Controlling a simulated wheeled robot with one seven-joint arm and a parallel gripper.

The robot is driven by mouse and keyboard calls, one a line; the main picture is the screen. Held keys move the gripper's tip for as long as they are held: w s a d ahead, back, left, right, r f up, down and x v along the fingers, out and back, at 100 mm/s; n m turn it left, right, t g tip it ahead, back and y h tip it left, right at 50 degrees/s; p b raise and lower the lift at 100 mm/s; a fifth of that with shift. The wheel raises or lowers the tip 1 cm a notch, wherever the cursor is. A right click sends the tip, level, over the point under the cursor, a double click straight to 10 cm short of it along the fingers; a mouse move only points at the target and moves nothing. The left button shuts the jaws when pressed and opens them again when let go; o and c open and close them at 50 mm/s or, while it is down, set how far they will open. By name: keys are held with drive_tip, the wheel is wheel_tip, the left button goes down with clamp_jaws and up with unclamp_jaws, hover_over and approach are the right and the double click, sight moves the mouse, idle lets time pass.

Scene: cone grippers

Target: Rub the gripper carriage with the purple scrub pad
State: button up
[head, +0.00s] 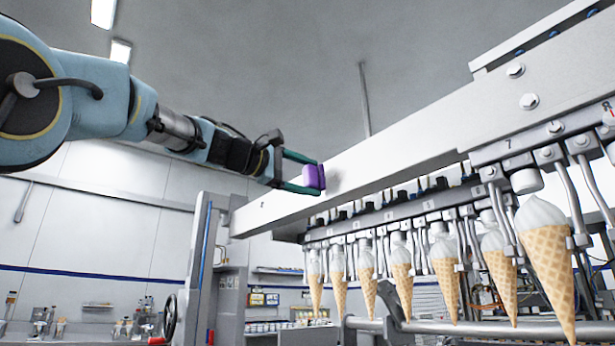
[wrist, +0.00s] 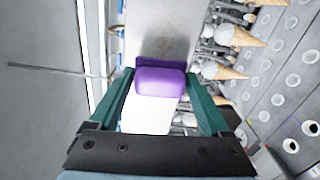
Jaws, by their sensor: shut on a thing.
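The purple scrub pad (head: 313,178) is held between the green fingers of my gripper (head: 305,174). It also shows in the wrist view (wrist: 160,82), between the two fingertips (wrist: 160,84), with a darker purple layer on its far side. The gripper carriage (head: 400,150) is a long pale metal beam running from the middle to the upper right. The pad is at the beam's side face, near its left part, with a dark shadow beside it. In the wrist view the carriage (wrist: 160,30) lies just beyond the pad. I cannot tell for sure whether they touch.
Several ice cream cones (head: 548,255) hang in metal holders below the carriage, close on its right and underside. A metal rail (head: 450,327) runs beneath them. A grey post with a blue stripe (head: 203,265) stands at the left. Open air lies left of the carriage.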

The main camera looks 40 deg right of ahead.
sight(348, 172)
drive_tip(key=shift+d+p, duration=0.35)
drive_tip(key=shift+d, duration=0.6)
drive_tip(key=shift+s, duration=0.1)
drive_tip(key=shift+s+a+b, duration=0.15)
drive_tip(key=shift+s+b, duration=0.15)
drive_tip(key=shift+s, duration=0.55)
drive_tip(key=shift+s+a+b, duration=0.1)
drive_tip(key=shift+s+b, duration=0.2)
drive_tip(key=shift+s, duration=0.55)
drive_tip(key=shift+s+d+b, duration=0.1)
drive_tip(key=shift+s+b, duration=0.2)
drive_tip(key=shift+s, duration=1.6)
drive_tip(key=shift+w+d+p, duration=0.15)
drive_tip(key=shift+w+p, duration=0.2)
drive_tip(key=shift+w, duration=3.3)
drive_tip(key=shift+w+a+f+b, duration=0.1)
drive_tip(key=shift+a+b, duration=0.3)
drive_tip(key=shift+a, duration=0.1)
drive_tip(key=shift+w+a+b, duration=0.1)
drive_tip(key=shift+a+b, duration=0.95)
drive_tip(key=shift+a, duration=1.4)
